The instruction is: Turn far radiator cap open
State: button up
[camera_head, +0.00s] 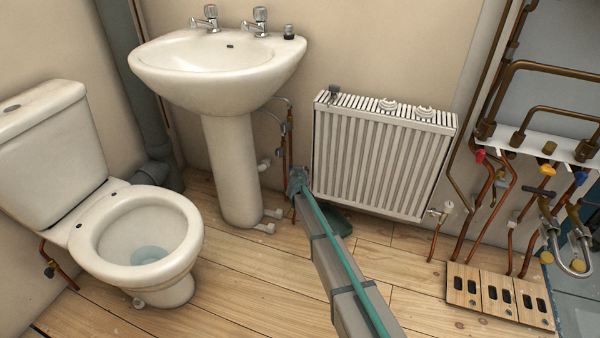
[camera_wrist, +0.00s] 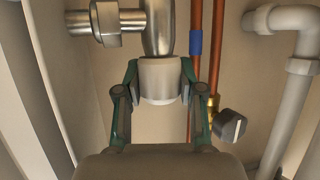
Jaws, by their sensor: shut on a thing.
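In the wrist view, the white radiator cap (camera_wrist: 160,80) sits on the end of a silver metal valve (camera_wrist: 158,30). My gripper (camera_wrist: 160,92) has its two green fingers on either side of the cap, closed on it. In the head view, the white radiator (camera_head: 370,160) is on the wall, and my arm reaches toward its lower left end. The cap and my fingertips cannot be made out there. The radiator's other valve, with a white cap (camera_head: 448,207), is at its lower right.
Copper pipes (camera_wrist: 207,60) and a dark-knobbed valve (camera_wrist: 229,125) are close to the right finger. A white pipe (camera_wrist: 300,68) runs farther right. In the head view, the sink pedestal (camera_head: 232,170) and toilet (camera_head: 140,240) are to the left. Bare wooden floor lies in front.

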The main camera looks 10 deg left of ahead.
jog(key=shift+n+y+p, duration=0.55)
jog(key=shift+n+y, duration=0.05)
jog(key=shift+y, duration=0.1)
jog(key=o, duration=1.2)
jog(key=shift+c, duration=0.2)
notch_tip(320, 180, up, 10)
